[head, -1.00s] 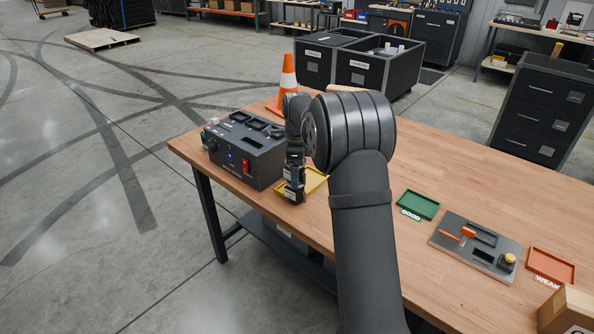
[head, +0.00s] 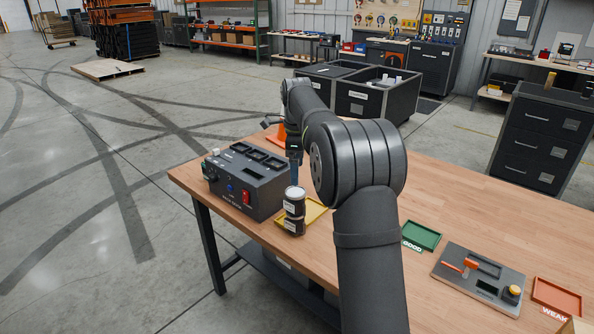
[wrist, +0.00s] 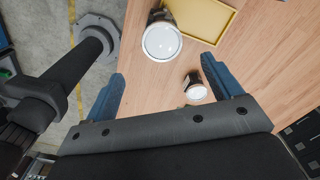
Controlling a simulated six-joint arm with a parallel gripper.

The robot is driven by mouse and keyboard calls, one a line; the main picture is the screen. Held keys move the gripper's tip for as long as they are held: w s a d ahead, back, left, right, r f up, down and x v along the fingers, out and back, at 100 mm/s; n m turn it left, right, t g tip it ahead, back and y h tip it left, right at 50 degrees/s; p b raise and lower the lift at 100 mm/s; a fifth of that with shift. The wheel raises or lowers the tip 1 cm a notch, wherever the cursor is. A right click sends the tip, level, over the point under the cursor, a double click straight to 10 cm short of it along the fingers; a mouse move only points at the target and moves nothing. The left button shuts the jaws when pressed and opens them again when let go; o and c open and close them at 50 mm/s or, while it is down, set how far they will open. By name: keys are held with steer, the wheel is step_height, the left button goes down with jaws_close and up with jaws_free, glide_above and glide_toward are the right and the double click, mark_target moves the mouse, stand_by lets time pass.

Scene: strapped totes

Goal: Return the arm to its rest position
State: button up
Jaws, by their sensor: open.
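My gripper (head: 294,172) is raised over the left end of the table, beside the black battery tester box. In the wrist view its two blue fingers (wrist: 163,88) are spread apart with nothing held between them. In the wrist view a large white lid (wrist: 162,42) lies ahead of the fingers, and a smaller white-topped dark item (wrist: 195,90) shows lower, near the right finger. My arm hides part of the tray.
The tester box (head: 248,178) stands left of the jars. To the right are a green tray (head: 421,236), a grey tool board (head: 478,278) and an orange tray (head: 557,296). The table's right rear is clear.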

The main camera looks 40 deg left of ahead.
mark_target(297, 193)
step_height(297, 193, down, 13)
steer(key=shift+r, duration=0.15)
step_height(297, 193, up, 3)
steer(key=shift+r, duration=0.75)
